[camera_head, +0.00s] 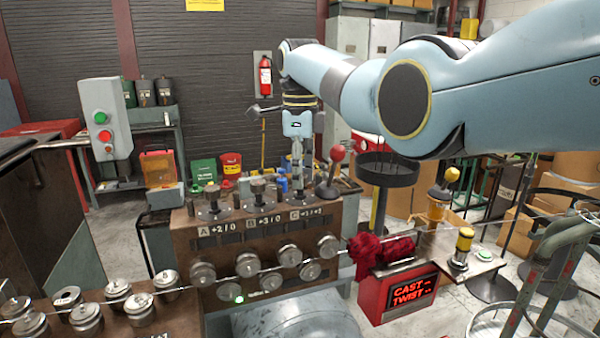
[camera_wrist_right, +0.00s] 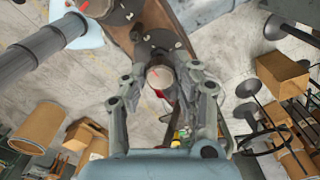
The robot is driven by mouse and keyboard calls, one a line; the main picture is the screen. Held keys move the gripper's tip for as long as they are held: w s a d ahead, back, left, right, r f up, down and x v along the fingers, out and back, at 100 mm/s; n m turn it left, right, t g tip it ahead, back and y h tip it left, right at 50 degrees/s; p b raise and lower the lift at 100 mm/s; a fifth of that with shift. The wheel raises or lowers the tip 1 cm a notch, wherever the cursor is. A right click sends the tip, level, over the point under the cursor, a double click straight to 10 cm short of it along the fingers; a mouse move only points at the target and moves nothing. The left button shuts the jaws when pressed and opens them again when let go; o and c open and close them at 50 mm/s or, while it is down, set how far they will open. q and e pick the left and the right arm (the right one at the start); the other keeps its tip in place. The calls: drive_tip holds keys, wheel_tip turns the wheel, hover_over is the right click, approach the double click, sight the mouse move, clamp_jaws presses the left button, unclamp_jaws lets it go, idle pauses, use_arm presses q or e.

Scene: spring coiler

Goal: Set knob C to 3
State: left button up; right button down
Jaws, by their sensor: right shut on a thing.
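Knob C (camera_head: 302,199) sits on top of the brown coiler housing (camera_head: 335,222), at the right end of a row of three, above the label plate lettered C. My right gripper (camera_head: 297,170) reaches down over it and is shut on it; its fingers hide much of the knob. In the right wrist view the round knob top (camera_wrist_right: 160,77) lies between the two fingertips (camera_wrist_right: 163,82). The number it points to cannot be read. Knob A (camera_head: 213,196) and knob B (camera_head: 259,190) stand to the left. My left gripper is not in view.
A red-ball lever (camera_head: 332,168) stands close to the right of knob C. Several metal rollers (camera_head: 247,264) line the housing front. A red cast/twist sign box (camera_head: 400,291) and yellow-topped controls (camera_head: 464,240) are at the right. A button box (camera_head: 104,120) is at the left.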

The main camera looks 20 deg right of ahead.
drive_tip(key=shift+m, duration=0.3)
drive_tip(key=c, duration=1)
unclamp_jaws()
wheel_tip(320, 180, up, 12)
